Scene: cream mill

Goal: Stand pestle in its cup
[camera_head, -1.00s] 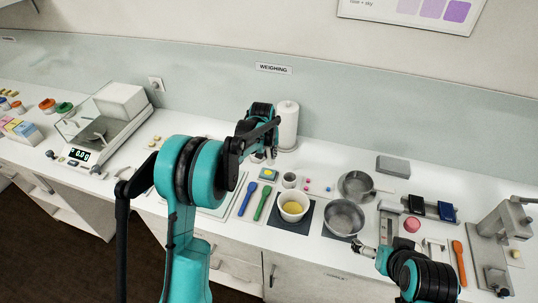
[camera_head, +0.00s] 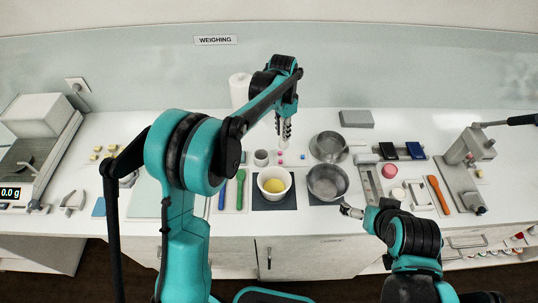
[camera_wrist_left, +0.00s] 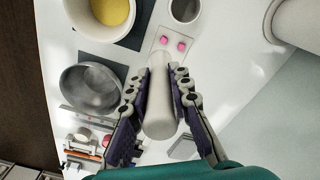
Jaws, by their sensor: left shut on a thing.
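The white pestle (camera_wrist_left: 158,105) is held between the fingers of my left gripper (camera_wrist_left: 161,95) in the left wrist view. The same gripper (camera_head: 284,138) hangs down over the back of the counter in the head view. The small grey cup (camera_head: 261,157) stands upright left of and in front of this gripper. The cup (camera_wrist_left: 185,9) also shows at the top of the wrist view, apart from the pestle, with its opening visible. My right gripper (camera_head: 350,211) is low at the front edge, right of the metal pans; its jaw state is too small to read.
A white bowl with yellow contents (camera_head: 274,184) and a metal pan (camera_head: 327,183) stand in front of the cup. Another pan (camera_head: 328,147) is behind. Small pink pieces (camera_wrist_left: 181,46) sit beside the cup. A white paper roll (camera_head: 239,90) stands behind my left gripper.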

